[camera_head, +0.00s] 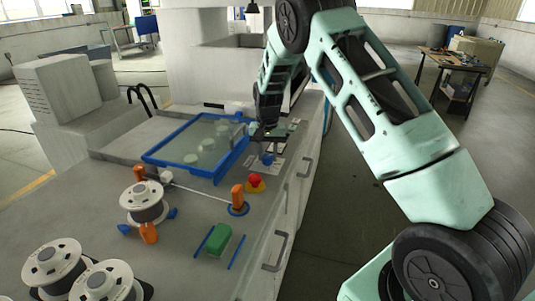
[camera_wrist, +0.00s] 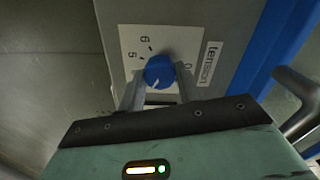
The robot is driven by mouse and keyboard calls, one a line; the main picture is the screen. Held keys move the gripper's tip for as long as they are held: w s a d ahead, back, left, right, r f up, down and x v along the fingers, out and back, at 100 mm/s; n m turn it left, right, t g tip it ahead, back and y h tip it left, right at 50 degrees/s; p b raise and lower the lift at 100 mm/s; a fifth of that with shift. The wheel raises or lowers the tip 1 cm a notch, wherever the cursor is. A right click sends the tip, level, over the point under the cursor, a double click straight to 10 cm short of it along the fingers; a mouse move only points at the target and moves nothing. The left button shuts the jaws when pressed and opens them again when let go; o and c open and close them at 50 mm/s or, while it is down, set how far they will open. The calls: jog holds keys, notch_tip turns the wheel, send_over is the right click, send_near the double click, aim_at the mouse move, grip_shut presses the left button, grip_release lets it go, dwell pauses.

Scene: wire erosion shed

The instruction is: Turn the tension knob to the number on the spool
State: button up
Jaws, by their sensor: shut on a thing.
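The blue tension knob (camera_wrist: 160,71) sits on a white dial plate (camera_wrist: 132,42) with the word "tension" at its right. The digits 6, 5 and 0 show around it; my fingers hide other marks. A white pointer line on the knob points toward the lower left in the wrist view. My gripper (camera_wrist: 160,76) is shut on the knob, one finger on each side. In the head view the knob (camera_head: 267,160) is small, just below my gripper (camera_head: 267,143). A white wire spool (camera_head: 146,202) is mounted on the bench; no number is readable on it.
A blue-framed tray (camera_head: 168,162) lies left of my gripper. A red button (camera_head: 255,181), an orange post (camera_head: 237,196) and a green block (camera_head: 219,239) are nearer. Two loose spools (camera_head: 52,260) (camera_head: 102,282) stand front left. Handles (camera_head: 276,250) project from the bench's right side.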

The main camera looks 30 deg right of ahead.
aim_at(267, 156)
jog(key=shift+w+r, duration=0.1)
jog(key=o, duration=1)
notch_tip(267, 156, up, 17)
jog(key=b, duration=0.2)
jog(key=shift+r, duration=0.2)
